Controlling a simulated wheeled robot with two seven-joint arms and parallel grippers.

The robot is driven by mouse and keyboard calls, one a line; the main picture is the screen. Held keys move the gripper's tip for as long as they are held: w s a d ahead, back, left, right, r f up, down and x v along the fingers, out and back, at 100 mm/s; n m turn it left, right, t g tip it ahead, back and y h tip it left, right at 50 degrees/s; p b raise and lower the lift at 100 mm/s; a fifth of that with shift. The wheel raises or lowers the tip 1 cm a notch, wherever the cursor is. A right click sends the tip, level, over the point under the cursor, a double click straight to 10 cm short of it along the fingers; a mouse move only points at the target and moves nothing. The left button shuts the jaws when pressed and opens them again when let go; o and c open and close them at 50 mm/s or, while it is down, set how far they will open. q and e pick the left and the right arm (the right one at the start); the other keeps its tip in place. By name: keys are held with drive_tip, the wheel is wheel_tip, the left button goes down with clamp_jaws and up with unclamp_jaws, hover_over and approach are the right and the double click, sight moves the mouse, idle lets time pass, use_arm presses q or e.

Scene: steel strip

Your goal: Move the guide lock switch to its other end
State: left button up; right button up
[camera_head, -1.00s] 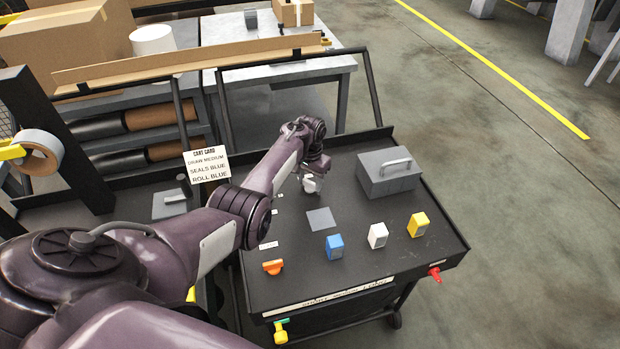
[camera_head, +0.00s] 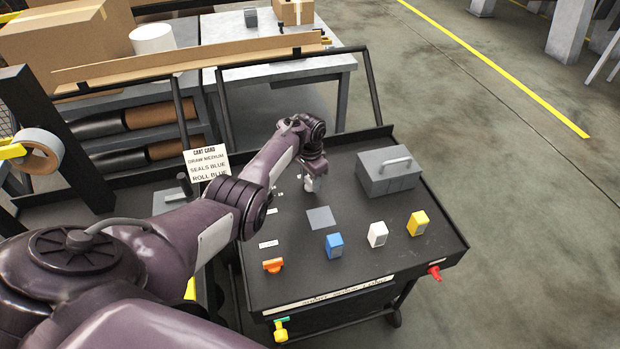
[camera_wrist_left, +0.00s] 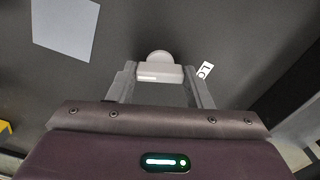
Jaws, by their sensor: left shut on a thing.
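My left gripper (camera_head: 309,187) reaches down to the dark cart top, left of the grey handled box. In the left wrist view its two fingers (camera_wrist_left: 163,88) are shut on a pale grey knob (camera_wrist_left: 159,70) with a rounded far end, which looks like the guide lock switch. A small white label (camera_wrist_left: 205,70), partly readable as "LO", lies just right of the knob. In the head view the gripper hides the knob, so which end of its travel it is at cannot be told. My right gripper is not in view.
The cart top holds a grey handled box (camera_head: 388,174), a flat grey square (camera_head: 321,218), an orange switch (camera_head: 272,265), and blue (camera_head: 334,245), white (camera_head: 377,235) and yellow (camera_head: 417,223) blocks. A card (camera_head: 206,163) stands at the left. The cart's right front is open.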

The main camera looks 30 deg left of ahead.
sight(310, 180)
use_arm(q)
drive_tip(key=o, duration=1)
drive_tip(key=shift+r, duration=0.1)
drive_tip(key=shift+r, duration=0.35)
wheel_tip(310, 180, up, 7)
drive_tip(key=shift+p, duration=0.45)
drive_tip(key=shift+f, duration=0.1)
